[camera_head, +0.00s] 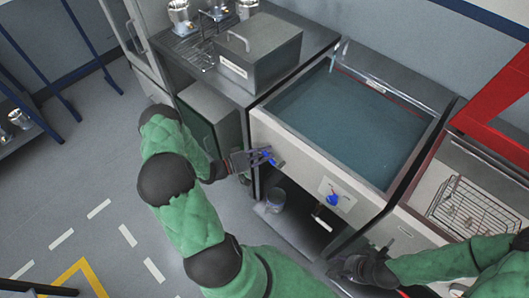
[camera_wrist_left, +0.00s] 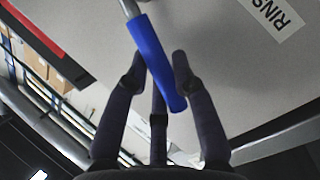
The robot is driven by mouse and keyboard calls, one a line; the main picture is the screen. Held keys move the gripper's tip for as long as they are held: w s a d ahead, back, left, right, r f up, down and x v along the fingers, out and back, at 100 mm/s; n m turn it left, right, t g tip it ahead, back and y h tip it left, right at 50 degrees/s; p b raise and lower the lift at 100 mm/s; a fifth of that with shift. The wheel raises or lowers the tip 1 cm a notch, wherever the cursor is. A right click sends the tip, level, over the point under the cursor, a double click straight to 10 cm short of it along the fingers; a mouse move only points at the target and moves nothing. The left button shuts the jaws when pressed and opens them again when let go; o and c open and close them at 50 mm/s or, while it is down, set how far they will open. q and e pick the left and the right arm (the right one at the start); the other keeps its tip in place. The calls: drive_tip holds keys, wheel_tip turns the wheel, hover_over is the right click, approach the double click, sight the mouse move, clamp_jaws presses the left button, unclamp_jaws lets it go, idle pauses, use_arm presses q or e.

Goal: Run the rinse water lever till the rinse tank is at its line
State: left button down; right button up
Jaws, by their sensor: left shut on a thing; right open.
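The rinse tank (camera_head: 257,119) is an open steel basin with blue-green water (camera_head: 345,115) spread across it. A red line (camera_head: 405,97) runs along its back inner wall; I cannot tell exactly how the water stands against it. The blue rinse water lever (camera_head: 271,158) is on the tank's left front panel. My left gripper (camera_head: 262,159) is shut on it. In the left wrist view the blue handle (camera_wrist_left: 155,55) lies between the fingers, beside a label reading "RINS" (camera_wrist_left: 270,17). My right gripper (camera_head: 350,268) is open, low in front of the tank's right end.
A second blue handle (camera_head: 332,199) sits on the front panel, with a pale lever below it. A lidded grey box (camera_head: 262,50) stands on the left counter. A wire basket (camera_head: 465,208) sits in the right-hand basin. A small container (camera_head: 275,200) is under the tank.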

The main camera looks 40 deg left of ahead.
use_arm(q)
drive_tip(key=shift+d+r+m+p, duration=0.25)
drive_tip(key=shift+r+m+p, duration=0.1)
drive_tip(key=shift+m, duration=0.15)
drive_tip(key=shift+g, duration=0.3)
drive_tip(key=c, duration=1)
unclamp_jaws()
drive_tip(key=shift+s, duration=0.1)
drive_tip(key=v, duration=1.1)
drive_tip(key=shift+s, duration=0.45)
drive_tip(key=shift+a, duration=0.15)
